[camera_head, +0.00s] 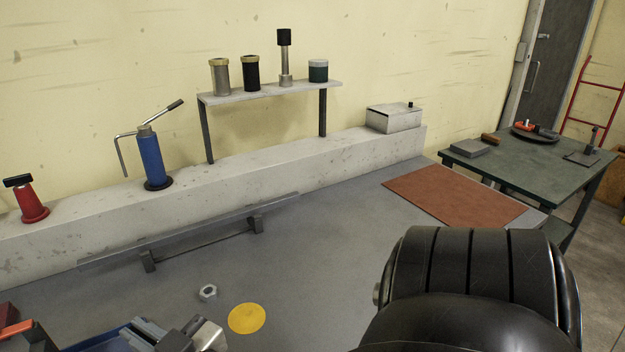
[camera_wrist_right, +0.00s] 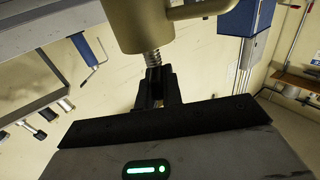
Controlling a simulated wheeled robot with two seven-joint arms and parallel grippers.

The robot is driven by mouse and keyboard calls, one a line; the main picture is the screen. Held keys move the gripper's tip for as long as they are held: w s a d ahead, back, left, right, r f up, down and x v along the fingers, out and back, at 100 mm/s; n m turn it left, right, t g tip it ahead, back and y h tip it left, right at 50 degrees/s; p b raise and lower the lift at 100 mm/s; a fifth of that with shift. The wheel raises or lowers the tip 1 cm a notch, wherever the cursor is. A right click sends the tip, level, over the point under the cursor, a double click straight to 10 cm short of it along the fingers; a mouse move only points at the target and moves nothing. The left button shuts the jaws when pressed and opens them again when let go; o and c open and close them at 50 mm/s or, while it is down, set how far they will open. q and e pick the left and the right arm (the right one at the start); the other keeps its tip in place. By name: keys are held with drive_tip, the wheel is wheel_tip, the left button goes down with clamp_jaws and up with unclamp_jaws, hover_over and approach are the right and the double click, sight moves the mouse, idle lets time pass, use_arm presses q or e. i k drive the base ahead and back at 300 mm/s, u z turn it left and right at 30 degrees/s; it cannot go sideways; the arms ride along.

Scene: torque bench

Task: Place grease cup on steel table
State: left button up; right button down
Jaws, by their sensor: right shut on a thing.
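In the right wrist view my right gripper (camera_wrist_right: 157,88) is shut on a brass-coloured cup (camera_wrist_right: 150,25), which looks like the grease cup. The cup has a loop handle and a ribbed stem, and the stem goes down between the fingertips. The top of the cup is cut off by the picture's edge. In the head view my right arm covers the lower right, and the gripper and cup cannot be made out. A dark green-grey table (camera_head: 530,162) with metal legs stands at the far right, apparently the steel table.
On the table are a grey block (camera_head: 470,147), a dark dish (camera_head: 535,133) and a small stand (camera_head: 583,157); its middle is fairly clear. The grey bench holds a red-brown mat (camera_head: 455,195), a nut (camera_head: 208,292) and a yellow disc (camera_head: 246,318). A blue jack (camera_head: 151,158) stands on the ledge.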

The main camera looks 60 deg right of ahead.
sight(454, 201)
drive_tip(key=u, duration=1.9)
drive_tip(key=k, duration=2.4)
drive_tip(key=z, duration=2.45)
